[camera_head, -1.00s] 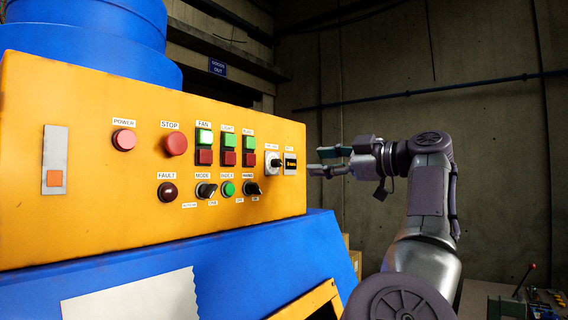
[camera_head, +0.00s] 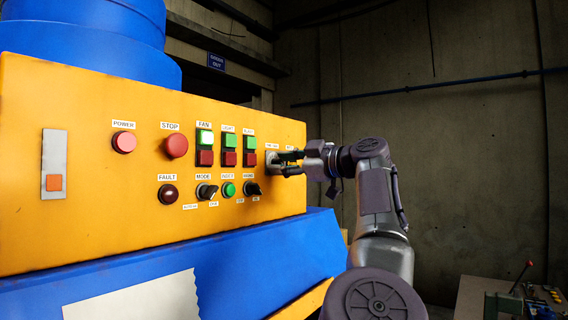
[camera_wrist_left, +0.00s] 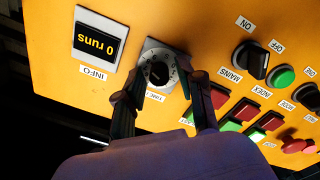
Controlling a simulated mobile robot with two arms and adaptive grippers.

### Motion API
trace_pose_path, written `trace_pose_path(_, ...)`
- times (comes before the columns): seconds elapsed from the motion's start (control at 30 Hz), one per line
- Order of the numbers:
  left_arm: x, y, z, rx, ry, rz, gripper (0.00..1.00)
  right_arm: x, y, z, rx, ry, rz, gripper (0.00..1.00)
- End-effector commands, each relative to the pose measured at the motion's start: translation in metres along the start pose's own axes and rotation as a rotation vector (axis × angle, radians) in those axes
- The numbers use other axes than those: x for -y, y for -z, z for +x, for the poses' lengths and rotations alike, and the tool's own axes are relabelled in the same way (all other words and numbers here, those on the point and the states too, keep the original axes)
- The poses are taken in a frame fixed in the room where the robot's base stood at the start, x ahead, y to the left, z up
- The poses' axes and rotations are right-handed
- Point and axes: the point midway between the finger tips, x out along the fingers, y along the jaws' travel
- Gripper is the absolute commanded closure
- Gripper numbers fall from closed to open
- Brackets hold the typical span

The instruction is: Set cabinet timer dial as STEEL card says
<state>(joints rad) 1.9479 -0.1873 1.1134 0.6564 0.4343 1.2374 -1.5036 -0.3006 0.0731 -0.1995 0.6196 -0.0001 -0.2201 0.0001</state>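The timer dial (camera_wrist_left: 158,72) is a round black knob on a light square plate with markings, shown upside down in the left wrist view. In the head view, its plate (camera_head: 271,157) is mostly behind my fingers. My left gripper (camera_wrist_left: 168,84) is open, with one finger on each side of the dial; contact with the knob cannot be told. In the head view my left gripper (camera_head: 284,163) is at the panel's right end. The dial's setting is too small to read. No card with readable STEEL text shows. My right gripper is out of view.
The yellow control panel (camera_head: 90,215) carries several buttons and switches left of the dial. A blank-looking white sheet (camera_head: 140,300) lies on the blue housing. The space right of my arm is open.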

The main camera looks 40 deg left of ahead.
Motion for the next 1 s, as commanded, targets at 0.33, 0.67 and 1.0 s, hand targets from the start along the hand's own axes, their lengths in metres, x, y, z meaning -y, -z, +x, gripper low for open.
trace_pose_path(0.33,-0.0001,0.0,-0.0005,0.0,0.0,0.0,1.0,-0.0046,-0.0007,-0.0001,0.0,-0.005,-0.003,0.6)
trace_pose_path(0.67,0.0001,-0.0005,-0.0005,-0.001,-0.001,-0.077,1.0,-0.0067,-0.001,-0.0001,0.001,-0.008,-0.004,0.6)
trace_pose_path(1.0,0.0,-0.0004,-0.0007,-0.007,-0.007,-0.345,1.0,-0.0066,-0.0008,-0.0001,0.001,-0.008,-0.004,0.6)
